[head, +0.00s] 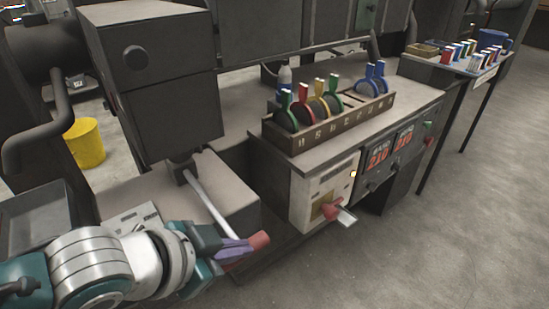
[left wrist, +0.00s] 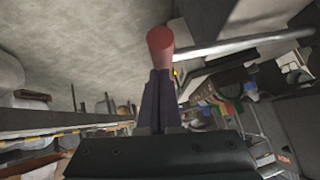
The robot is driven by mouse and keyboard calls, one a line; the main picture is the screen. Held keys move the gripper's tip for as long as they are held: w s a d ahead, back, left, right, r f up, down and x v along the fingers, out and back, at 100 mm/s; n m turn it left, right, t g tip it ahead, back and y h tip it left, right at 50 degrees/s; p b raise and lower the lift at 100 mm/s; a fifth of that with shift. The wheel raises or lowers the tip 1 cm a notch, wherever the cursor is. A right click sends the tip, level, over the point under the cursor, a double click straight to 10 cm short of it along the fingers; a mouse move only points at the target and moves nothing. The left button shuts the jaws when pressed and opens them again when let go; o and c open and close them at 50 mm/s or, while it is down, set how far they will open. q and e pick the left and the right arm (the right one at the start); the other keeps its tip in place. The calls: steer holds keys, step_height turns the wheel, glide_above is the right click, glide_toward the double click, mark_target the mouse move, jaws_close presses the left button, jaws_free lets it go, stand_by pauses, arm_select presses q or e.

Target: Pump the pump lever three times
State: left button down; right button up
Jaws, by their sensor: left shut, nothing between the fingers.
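The pump lever (head: 209,204) is a pale metal rod that slopes down and forward from a dark machine, with a red grip (head: 259,240) at its lower end. The rod (left wrist: 240,42) and the red grip (left wrist: 160,42) also show in the left wrist view. My left gripper (head: 243,247) is shut, and its purple fingers hold nothing. The fingertips are right at the red grip; whether they touch it, I cannot tell. My right gripper is not in view.
The dark machine (head: 150,70) stands behind the lever. Right of it, a white box (head: 313,197) carries a short red-ended handle (head: 331,211). A wooden rack (head: 345,122) with coloured loops sits on the bench. Open floor (head: 440,230) lies at the right.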

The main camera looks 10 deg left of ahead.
mark_target(234, 266)
arm_select(q)
steer(key=f, duration=0.1)
steer(key=f+b, duration=0.1)
steer(key=f, duration=0.1)
steer(key=a+f+b, duration=0.1)
steer(key=f, duration=0.1)
steer(key=shift+s+f, duration=0.25)
steer(key=shift+s, duration=0.05)
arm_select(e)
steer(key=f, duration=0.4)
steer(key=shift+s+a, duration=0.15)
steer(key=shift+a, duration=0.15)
arm_select(q)
steer(key=s+r+p, duration=0.7)
steer(key=r, duration=0.4)
steer(key=shift+s+r, duration=0.25)
steer(key=shift+r, duration=0.05)
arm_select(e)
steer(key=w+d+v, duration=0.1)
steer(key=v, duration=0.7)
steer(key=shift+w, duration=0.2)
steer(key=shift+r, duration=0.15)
